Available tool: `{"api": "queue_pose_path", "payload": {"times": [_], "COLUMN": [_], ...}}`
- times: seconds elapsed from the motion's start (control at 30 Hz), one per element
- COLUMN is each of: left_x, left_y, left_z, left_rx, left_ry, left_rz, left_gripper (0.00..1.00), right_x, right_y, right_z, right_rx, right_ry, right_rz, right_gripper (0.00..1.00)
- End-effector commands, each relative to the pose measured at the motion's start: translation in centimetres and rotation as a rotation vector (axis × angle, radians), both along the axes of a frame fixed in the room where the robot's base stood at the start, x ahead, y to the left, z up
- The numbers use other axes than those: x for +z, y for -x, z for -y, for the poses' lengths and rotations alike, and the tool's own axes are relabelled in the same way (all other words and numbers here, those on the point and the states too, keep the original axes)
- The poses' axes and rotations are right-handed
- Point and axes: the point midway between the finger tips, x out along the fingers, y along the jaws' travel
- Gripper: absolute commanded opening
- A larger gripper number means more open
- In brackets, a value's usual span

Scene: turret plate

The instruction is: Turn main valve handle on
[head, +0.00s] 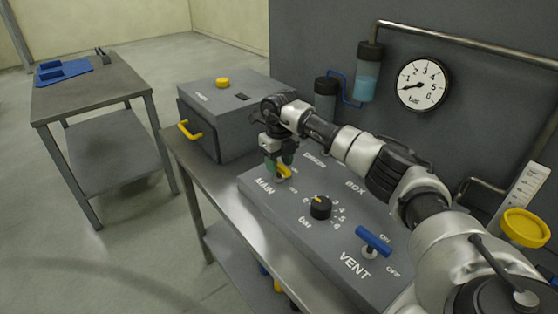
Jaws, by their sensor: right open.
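The main valve handle (284,171) is a small yellow lever on the grey control box (290,220), beside the MAIN label. My right gripper (279,166) is open and pointing down at the handle, its fingertips close around or beside it. I cannot tell whether they touch it. The gripper and arm partly hide the handle and the lettering near it. My left gripper is not in the head view.
The box also has a black bar knob (320,207) and a blue VENT handle (374,242). A gauge (422,84) hangs on the wall behind. A grey case (222,118) stands left of the panel. A side table (90,92) holds blue parts.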

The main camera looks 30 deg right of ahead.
Motion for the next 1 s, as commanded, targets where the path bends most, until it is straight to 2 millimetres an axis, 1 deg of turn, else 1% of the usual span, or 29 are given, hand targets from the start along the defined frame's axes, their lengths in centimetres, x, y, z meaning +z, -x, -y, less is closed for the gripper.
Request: {"api": "queue_pose_path", "payload": {"times": [0.27,0.37,0.4,0.57,0.6,0.83,1.0], "left_x": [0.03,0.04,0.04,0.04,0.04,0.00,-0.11], "left_y": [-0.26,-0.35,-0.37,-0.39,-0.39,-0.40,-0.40], "left_z": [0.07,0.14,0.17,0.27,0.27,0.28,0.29], "left_rx": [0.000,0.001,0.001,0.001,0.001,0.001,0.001], "left_ry": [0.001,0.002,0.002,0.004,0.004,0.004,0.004], "left_rz": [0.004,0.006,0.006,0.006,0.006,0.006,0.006], "left_gripper": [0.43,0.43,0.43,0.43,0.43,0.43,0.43], "right_x": [-0.24,-0.22,-0.22,-0.20,-0.19,-0.17,-0.16], "right_y": [0.00,-0.01,-0.01,-0.01,-0.01,-0.02,-0.04], "right_z": [-0.01,-0.02,-0.02,-0.02,-0.01,0.01,0.01], "right_rx": [0.001,0.001,0.001,0.001,0.001,0.018,0.079], "right_ry": [0.000,0.000,0.000,0.000,0.000,0.000,0.002], "right_rz": [0.000,0.000,0.000,0.001,0.001,0.001,0.002], "right_gripper": [0.45,0.32,0.26,0.02,0.00,0.00,0.00]}}
